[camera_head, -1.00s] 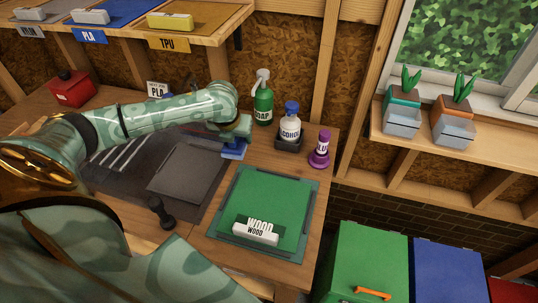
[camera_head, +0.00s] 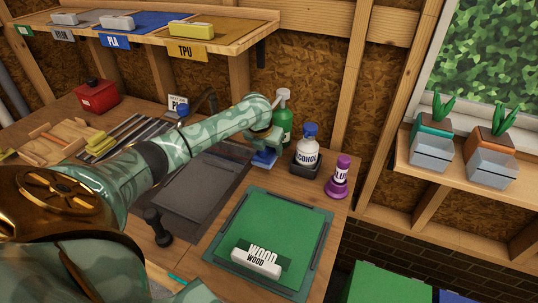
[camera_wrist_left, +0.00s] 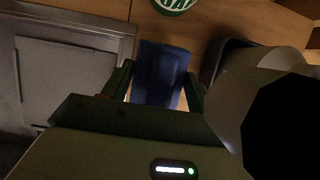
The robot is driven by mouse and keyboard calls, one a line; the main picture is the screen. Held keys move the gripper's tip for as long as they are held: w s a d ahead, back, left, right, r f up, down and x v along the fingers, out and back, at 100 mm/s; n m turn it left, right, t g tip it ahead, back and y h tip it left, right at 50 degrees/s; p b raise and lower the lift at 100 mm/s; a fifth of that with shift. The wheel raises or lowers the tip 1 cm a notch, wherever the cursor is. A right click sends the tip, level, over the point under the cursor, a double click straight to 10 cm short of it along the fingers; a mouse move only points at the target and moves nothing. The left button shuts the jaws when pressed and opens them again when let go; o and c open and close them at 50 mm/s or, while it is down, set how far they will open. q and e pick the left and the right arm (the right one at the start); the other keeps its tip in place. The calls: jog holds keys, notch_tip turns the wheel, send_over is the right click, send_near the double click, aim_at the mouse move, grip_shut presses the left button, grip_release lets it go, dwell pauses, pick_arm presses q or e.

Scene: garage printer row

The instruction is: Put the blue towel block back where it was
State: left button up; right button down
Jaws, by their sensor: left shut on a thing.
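The blue towel block (camera_head: 264,158) is held in my left gripper (camera_head: 267,150), just in front of the green soap bottle (camera_head: 284,108). In the left wrist view the dark blue block (camera_wrist_left: 160,70) sits between the two fingers of the left gripper (camera_wrist_left: 158,85). The fingers partly hide the block's sides. I cannot tell whether its underside touches the bench. My right gripper is in neither view.
The alcohol bottle (camera_head: 308,150) in its dark holder and the purple glue bottle (camera_head: 338,178) stand right of the gripper. A dark grey plate (camera_head: 196,188) lies left. A green mat (camera_head: 272,225) with a white WOOD block (camera_head: 256,262) lies in front.

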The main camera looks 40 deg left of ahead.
aim_at(268, 155)
pick_arm(q)
jog(key=f, duration=0.1)
jog(key=f+b, duration=0.1)
jog(key=f, duration=0.1)
jog(key=shift+w+a+f, duration=0.1)
jog(key=shift+w+f, duration=0.1)
jog(key=shift+f, duration=0.1)
jog(key=shift+r, duration=0.1)
jog(key=o, duration=0.9)
jog(key=shift+f, duration=0.2)
jog(key=p+v, duration=0.4)
jog(key=v, duration=0.7)
jog(key=shift+r, duration=0.1)
jog(key=shift+s+r+p, duration=0.25)
jog(key=shift+r+p, duration=0.05)
jog(key=shift+r, duration=0.25)
